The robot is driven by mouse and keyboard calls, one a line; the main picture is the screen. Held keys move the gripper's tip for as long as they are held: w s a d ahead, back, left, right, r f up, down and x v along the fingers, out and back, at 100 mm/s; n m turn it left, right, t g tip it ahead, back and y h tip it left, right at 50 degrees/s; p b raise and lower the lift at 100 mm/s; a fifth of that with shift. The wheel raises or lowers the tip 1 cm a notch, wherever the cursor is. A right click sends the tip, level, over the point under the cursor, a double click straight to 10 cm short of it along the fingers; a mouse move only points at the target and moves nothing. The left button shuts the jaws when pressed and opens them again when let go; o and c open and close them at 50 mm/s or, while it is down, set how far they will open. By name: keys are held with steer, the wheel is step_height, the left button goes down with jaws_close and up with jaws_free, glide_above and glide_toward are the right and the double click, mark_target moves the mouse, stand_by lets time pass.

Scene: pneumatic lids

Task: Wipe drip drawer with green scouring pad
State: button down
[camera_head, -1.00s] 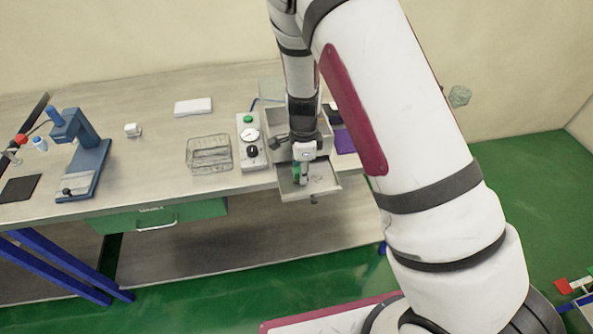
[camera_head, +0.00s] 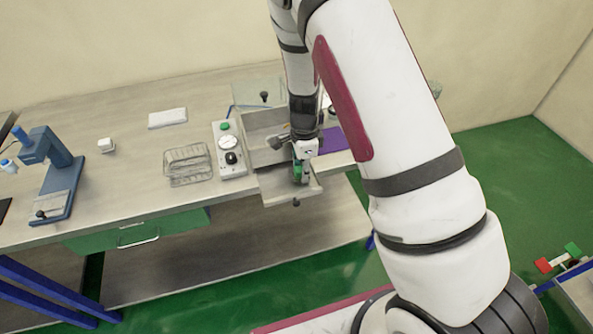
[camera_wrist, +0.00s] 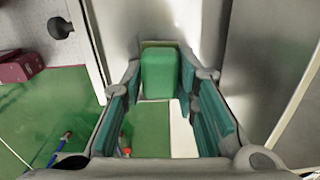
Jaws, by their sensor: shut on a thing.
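The drip drawer (camera_head: 274,190) is a grey tray pulled out from the front of a box-like unit at the table's front edge. My gripper (camera_head: 301,173) points down over the right part of the drawer. It is shut on the green scouring pad (camera_head: 297,170), which also shows between the fingers in the wrist view (camera_wrist: 161,72). The pad looks at or very near the drawer floor, but I cannot tell whether it touches. The pad's underside is hidden.
A control box (camera_head: 231,151) with a green button and gauge stands left of the drawer unit. A wire basket (camera_head: 187,165) is farther left, then a white pad (camera_head: 167,118) and a blue press (camera_head: 60,170). A purple mat (camera_head: 335,139) lies to the right.

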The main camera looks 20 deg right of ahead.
steer(key=shift+d, duration=0.45)
steer(key=shift+r, duration=0.1)
steer(key=shift+r+p, duration=0.8)
steer(key=shift+r, duration=2.15)
steer(key=shift+r, duration=0.15)
steer(key=shift+r+p, duration=0.4)
steer(key=shift+r, duration=1)
steer(key=shift+f, duration=0.15)
steer(key=shift+s+f+b, duration=0.2)
steer(key=shift+f, duration=1)
steer(key=shift+s+f+b, duration=0.15)
steer(key=shift+s+f, duration=0.05)
steer(key=shift+f, duration=0.95)
steer(key=shift+s+f+b, duration=0.2)
steer(key=shift+f, duration=1)
